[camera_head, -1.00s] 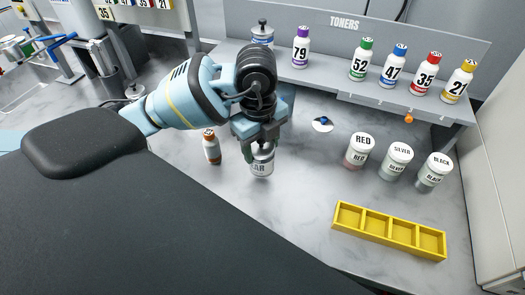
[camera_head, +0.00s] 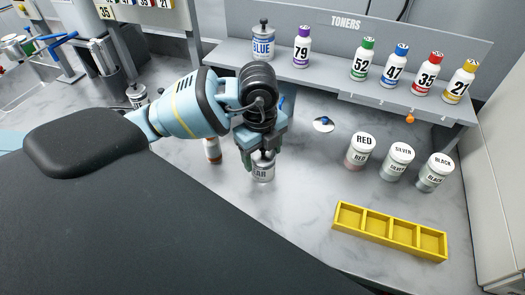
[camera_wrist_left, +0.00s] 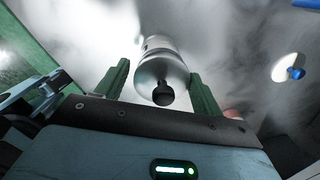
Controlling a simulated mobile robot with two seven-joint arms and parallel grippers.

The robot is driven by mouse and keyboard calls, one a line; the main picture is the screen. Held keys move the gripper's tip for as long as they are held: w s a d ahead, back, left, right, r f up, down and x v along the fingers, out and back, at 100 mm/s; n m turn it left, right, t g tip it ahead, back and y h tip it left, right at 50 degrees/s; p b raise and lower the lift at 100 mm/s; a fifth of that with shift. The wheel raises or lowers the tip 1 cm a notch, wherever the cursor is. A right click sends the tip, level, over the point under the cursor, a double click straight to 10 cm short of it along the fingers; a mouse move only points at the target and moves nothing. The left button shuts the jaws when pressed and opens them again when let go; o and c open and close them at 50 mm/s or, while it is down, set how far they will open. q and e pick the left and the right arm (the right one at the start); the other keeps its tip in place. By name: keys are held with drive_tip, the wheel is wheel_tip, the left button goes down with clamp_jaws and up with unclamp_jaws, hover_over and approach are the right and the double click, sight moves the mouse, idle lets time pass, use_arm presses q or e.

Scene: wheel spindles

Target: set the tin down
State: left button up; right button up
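The tin (camera_head: 263,173) is a silvery can with a white label, partly hidden, that ends in "AR". It stands on the grey marbled worktop (camera_head: 305,215) in the head view. In the left wrist view the tin (camera_wrist_left: 160,65) has a black knob on its lid. My left gripper (camera_head: 263,158) is directly above and around the tin's top. Its green fingers (camera_wrist_left: 158,92) are apart, one on each side of the tin, with gaps visible between them and the tin. My right gripper is in neither view.
A small bottle (camera_head: 212,150) stands close left of the gripper, partly hidden. RED (camera_head: 361,152), SILVER (camera_head: 397,162) and BLACK (camera_head: 435,173) jars stand to the right. A yellow compartment tray (camera_head: 345,217) lies in front of them. The TONERS shelf (camera_head: 330,84) is behind.

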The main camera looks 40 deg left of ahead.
use_arm(q)
drive_tip(key=shift+o, duration=0.9)
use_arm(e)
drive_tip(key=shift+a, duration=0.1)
use_arm(q)
drive_tip(key=shift+r, duration=0.2)
drive_tip(key=r, duration=0.3)
drive_tip(key=r+p, duration=0.1)
drive_tip(key=r, duration=0.7)
drive_tip(key=shift+s+r+p, duration=0.1)
drive_tip(key=shift+s+p, duration=0.15)
drive_tip(key=shift+p, duration=0.05)
drive_tip(key=shift+r, duration=0.35)
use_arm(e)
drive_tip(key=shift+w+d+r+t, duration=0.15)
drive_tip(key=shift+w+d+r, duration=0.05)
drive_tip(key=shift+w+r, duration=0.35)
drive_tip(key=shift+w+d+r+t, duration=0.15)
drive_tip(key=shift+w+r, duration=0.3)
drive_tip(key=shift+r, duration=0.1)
